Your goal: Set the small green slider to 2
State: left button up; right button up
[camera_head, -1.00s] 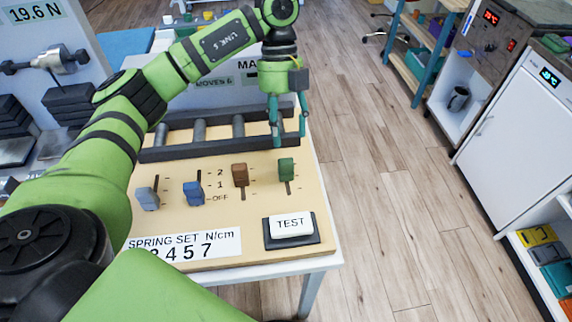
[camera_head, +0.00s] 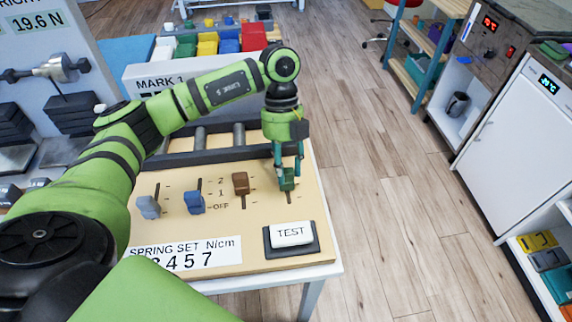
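The small green slider knob (camera_head: 288,180) is the rightmost of several slider knobs on the tan panel (camera_head: 225,250). It stands near the upper end of its slot, about level with the "2" mark, partly covered by my fingers. My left gripper (camera_head: 288,172) points down over it, one finger on each side. Whether the fingers touch the knob I cannot tell. My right gripper is not in view.
A brown knob (camera_head: 240,184), a blue knob (camera_head: 194,202) and a grey-blue knob (camera_head: 148,207) stand left of the green one. The white TEST button (camera_head: 291,233) is in front. A dark rail frame (camera_head: 215,155) lies behind.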

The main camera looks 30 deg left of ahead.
pick_arm(q)
jog(key=shift+d, duration=0.1)
grip_shut()
jog(key=shift+w+a+b, duration=0.6)
jog(key=shift+w+a, duration=0.35)
jog(key=shift+w, duration=0.3)
jog(key=shift+w+a, duration=0.25)
jog(key=shift+w, duration=0.05)
jog(key=o, duration=0.9)
grip_release()
jog(key=shift+d, duration=0.1)
